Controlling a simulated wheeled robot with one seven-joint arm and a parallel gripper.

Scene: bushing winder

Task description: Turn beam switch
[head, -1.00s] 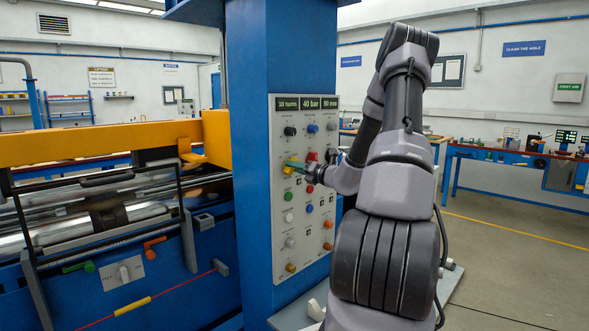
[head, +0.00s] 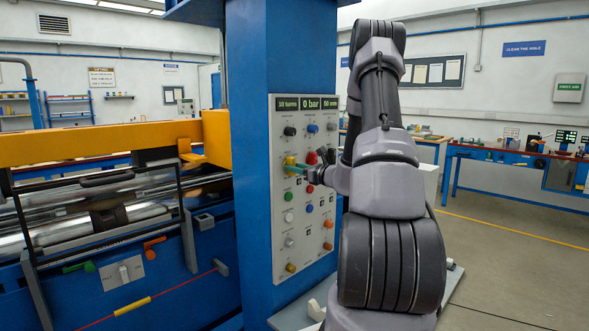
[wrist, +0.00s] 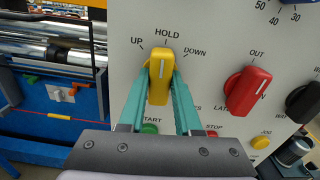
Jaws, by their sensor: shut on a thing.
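The beam switch is a yellow knob (wrist: 159,78) on a pale panel, labelled UP, HOLD and DOWN. It also shows in the head view (head: 290,162), partly behind the fingertips. Its white line points up towards HOLD in the wrist view. My gripper (wrist: 160,86) is shut on this knob, with one teal finger on each side of it. In the head view my gripper (head: 297,168) reaches the panel from the right. The arm hides part of the panel's right side.
A red knob (wrist: 248,90) labelled OUT sits close to the right of the yellow one. A green button (wrist: 150,129) lies just below, near the left finger. The control panel (head: 281,215) is on a blue column (head: 252,60); its middle display reads 0 bar.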

